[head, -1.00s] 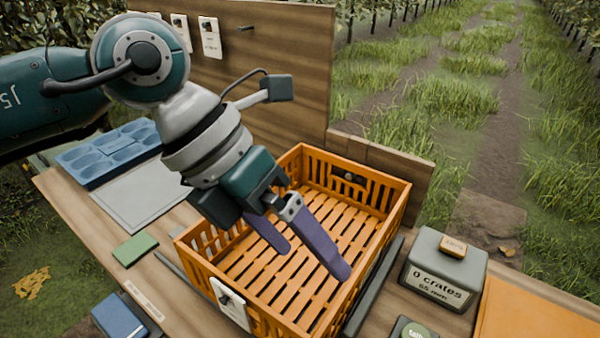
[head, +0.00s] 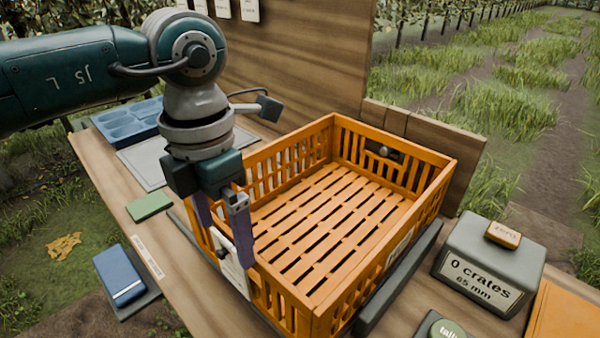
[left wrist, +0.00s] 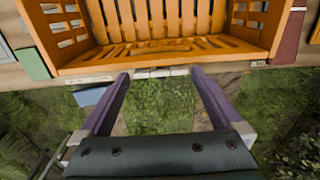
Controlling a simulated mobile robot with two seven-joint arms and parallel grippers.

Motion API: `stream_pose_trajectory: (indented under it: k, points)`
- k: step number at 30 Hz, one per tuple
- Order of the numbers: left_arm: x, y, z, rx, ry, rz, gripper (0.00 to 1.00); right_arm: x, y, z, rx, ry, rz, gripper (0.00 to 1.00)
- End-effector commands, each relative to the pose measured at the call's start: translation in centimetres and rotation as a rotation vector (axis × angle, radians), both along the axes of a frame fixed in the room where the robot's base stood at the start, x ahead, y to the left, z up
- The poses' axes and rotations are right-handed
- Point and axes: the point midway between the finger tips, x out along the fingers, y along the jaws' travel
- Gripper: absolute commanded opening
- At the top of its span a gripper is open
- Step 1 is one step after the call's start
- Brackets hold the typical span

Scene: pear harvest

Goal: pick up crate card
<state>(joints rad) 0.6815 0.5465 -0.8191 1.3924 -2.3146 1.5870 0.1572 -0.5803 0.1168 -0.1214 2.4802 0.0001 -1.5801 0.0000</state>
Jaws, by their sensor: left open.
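The orange crate (head: 290,277) stands empty on the wooden table. The crate card (head: 232,268) is a white card with a dark knob on the crate's near left wall, partly hidden behind a finger. My left gripper (head: 226,243) points down at that wall, open, with its purple fingers on either side of the card's upper part. In the left wrist view the open fingers (left wrist: 160,75) reach toward the crate's rim (left wrist: 170,58), and a thin pale edge, likely the card (left wrist: 160,72), lies between the tips. I cannot tell whether they touch it. My right gripper is not in view.
A grey counter box (head: 470,262) reading "0 crates" stands right of the crate. A green block (head: 149,207), a blue book-like item (head: 119,275) and a blue tray (head: 128,118) lie to the left. A wooden board (head: 300,60) rises behind.

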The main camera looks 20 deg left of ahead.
Motion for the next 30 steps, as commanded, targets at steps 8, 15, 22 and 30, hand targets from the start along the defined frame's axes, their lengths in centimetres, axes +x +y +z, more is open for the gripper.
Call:
stream_pose_trajectory:
  k: [8, 15, 22, 30]
  points:
    - [0.02, 0.00, -2.27, 0.000, -0.001, -0.001, 1.00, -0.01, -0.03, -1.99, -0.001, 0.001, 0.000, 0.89]
    - [0.01, 0.00, -2.21, 0.000, -0.001, -0.001, 0.84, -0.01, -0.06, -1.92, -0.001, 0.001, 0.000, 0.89]
    - [0.01, 0.00, -2.21, 0.000, -0.001, -0.001, 0.58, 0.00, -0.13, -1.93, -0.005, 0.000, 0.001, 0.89]
    - [0.01, 0.01, -2.21, 0.000, -0.001, -0.001, 0.28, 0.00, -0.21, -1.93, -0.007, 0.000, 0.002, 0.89]
